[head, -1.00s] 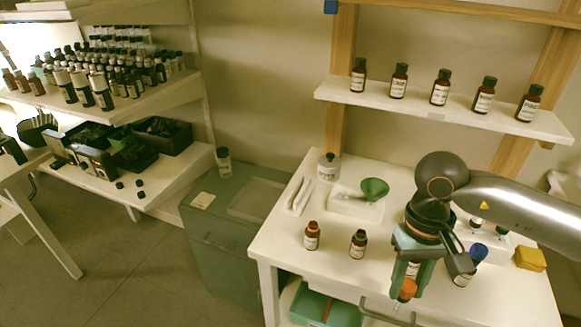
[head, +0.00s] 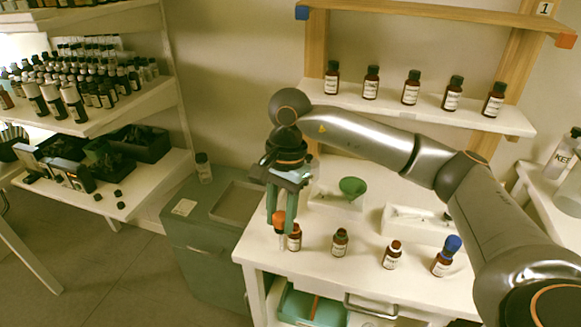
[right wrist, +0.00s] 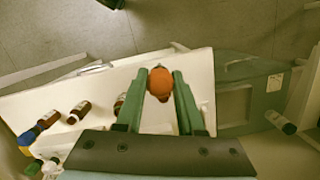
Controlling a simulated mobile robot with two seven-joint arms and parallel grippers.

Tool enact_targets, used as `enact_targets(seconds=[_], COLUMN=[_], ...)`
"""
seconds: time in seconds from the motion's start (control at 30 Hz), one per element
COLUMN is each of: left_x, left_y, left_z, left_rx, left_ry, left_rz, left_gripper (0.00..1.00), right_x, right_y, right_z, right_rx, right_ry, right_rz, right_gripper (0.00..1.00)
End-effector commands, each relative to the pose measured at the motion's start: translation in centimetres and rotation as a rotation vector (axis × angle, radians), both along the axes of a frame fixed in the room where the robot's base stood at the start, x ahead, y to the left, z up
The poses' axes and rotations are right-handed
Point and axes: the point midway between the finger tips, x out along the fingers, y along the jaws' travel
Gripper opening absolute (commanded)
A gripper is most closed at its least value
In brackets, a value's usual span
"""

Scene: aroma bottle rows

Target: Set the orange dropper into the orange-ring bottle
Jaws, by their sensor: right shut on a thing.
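My right gripper (head: 281,214) is shut on the orange dropper (head: 279,219), gripping it by its rubber bulb. A pale tube hangs below the bulb, beside the bottle in the head view. The bulb also shows between the fingers in the right wrist view (right wrist: 160,82). The orange-ring bottle (head: 294,240), brown with a white label, stands upright near the table's left front edge, partly covered by the gripper. The dropper is just left of it in the head view; whether they touch cannot be told. My left gripper is out of view.
A green-ring bottle (head: 340,243), a white-ring bottle (head: 391,256) and a bottle with a blue dropper (head: 445,257) stand to the right. Several brown bottles line the shelf (head: 430,111) above.

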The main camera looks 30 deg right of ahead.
Motion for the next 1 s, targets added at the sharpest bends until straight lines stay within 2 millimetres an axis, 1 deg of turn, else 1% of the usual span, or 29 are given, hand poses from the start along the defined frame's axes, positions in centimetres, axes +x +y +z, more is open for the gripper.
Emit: enact_targets(seconds=[0.03,0.1,0.3,0.4,0.5,0.6,0.7,1.0], left_x=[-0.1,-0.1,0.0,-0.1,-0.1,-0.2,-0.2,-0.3], left_y=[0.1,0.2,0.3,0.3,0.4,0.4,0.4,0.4], left_z=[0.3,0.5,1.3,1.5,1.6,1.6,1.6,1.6], left_rx=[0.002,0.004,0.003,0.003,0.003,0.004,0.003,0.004], left_ry=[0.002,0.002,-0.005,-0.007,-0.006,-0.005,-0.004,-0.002], left_rz=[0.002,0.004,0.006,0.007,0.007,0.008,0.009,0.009], left_gripper=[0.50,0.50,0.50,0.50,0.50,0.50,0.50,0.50], right_x=[0.6,1.4,3.2,3.8,4.1,4.3,4.4,4.4], right_y=[-0.7,-1.5,-4.0,-4.9,-5.7,-6.0,-6.2,-6.2], right_z=[0.8,1.6,3.6,4.3,4.7,5.0,5.0,5.0], right_rx=[0.000,0.001,0.000,-0.001,-0.001,-0.001,-0.001,-0.001], right_ry=[-0.001,0.001,0.000,0.001,0.001,0.001,0.001,0.001], right_rz=[-0.133,-0.329,-0.836,-1.027,-1.159,-1.235,-1.264,-1.264], right_gripper=[0.24,0.24,0.24,0.24,0.24,0.24,0.24,0.24])
